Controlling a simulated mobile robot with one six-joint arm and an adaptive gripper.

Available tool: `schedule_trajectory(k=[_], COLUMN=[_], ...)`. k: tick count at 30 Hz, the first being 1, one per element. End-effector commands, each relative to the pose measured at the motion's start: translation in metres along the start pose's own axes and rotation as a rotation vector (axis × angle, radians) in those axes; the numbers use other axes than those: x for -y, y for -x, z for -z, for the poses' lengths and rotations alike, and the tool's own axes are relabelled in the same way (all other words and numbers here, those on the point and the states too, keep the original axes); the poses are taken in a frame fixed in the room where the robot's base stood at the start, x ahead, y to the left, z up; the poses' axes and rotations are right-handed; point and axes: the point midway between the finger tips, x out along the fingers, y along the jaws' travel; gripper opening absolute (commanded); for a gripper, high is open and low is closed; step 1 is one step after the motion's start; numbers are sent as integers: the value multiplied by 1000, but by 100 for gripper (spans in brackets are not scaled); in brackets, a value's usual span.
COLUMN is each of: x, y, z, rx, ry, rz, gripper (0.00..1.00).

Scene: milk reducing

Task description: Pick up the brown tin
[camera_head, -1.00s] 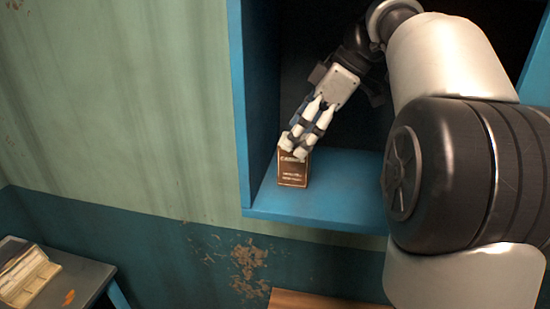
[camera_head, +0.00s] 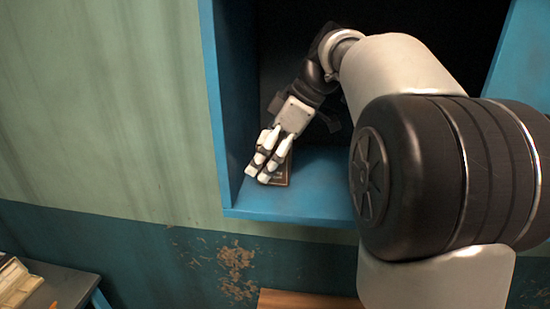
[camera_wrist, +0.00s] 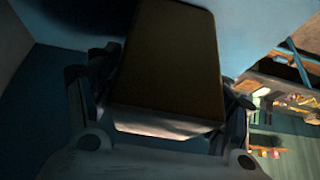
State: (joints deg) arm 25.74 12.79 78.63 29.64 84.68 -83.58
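The brown tin (camera_head: 283,174) stands on the floor of the blue cabinet shelf, near its left wall. In the head view my gripper (camera_head: 265,172) is over the tin and hides most of it, leaving only a strip at its right side. In the wrist view the tin (camera_wrist: 170,60) is large and dark, lying between my gripper's two fingers (camera_wrist: 165,105). One finger is on each side, close to the tin. My gripper looks open around it; firm contact on both sides does not show.
The blue shelf floor (camera_head: 310,195) is bare to the right of the tin. The cabinet's left wall (camera_head: 228,110) is close to my gripper. A dark table (camera_head: 60,285) with a pale box on it is at lower left, and a wooden surface (camera_head: 310,300) is at bottom.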

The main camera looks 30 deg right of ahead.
Motion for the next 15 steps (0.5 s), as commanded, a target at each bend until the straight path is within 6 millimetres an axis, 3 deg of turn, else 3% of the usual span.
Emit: schedule_trajectory(k=[15], x=[0], y=[0], z=[0], rx=[0], ry=[0], rz=[0], gripper=[35])
